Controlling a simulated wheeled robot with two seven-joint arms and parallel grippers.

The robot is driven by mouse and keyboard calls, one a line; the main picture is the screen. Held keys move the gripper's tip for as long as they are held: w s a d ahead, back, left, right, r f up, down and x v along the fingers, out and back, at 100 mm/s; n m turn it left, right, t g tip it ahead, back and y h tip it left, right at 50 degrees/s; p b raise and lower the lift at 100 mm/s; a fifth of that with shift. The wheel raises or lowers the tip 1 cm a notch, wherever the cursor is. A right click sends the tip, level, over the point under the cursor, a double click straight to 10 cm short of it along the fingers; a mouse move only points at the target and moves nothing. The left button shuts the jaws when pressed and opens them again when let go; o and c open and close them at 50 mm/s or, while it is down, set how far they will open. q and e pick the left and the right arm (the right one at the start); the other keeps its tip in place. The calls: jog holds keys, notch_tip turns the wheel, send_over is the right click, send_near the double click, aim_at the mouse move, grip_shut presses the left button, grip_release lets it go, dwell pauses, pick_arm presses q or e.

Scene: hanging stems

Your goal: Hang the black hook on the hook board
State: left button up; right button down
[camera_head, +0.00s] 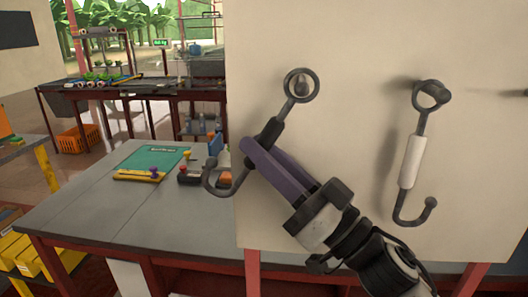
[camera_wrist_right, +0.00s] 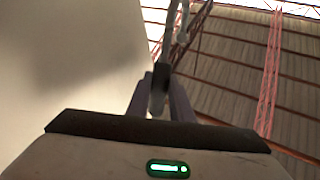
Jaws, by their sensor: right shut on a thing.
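The black hook (camera_head: 270,131) has a metal ring at its top and a curved metal end at its lower left. My right gripper (camera_head: 254,150) is shut on its black grip, and the hook tilts with its ring to the upper right. A peg (camera_head: 302,86) of the hook board (camera_head: 345,40) shows inside the ring; I cannot tell whether the ring is fully over it. In the right wrist view the black hook (camera_wrist_right: 161,76) stands between the two fingers (camera_wrist_right: 160,104), partly hidden. My left gripper is not in view.
A hook with a white grip (camera_head: 412,162) hangs from another peg to the right. A further peg is at the right edge. Behind the board's left edge, a grey table (camera_head: 90,215) carries a green mat (camera_head: 153,158) and several small tools.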

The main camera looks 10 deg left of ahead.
jog(key=shift+w+r, duration=0.1)
jog(key=shift+w, duration=0.4)
jog(key=shift+w+a+f, duration=0.1)
jog(key=shift+a+f, duration=0.3)
dwell(1.0)
jog(key=c, duration=1.5)
grip_release()
jog(key=shift+d, duration=0.1)
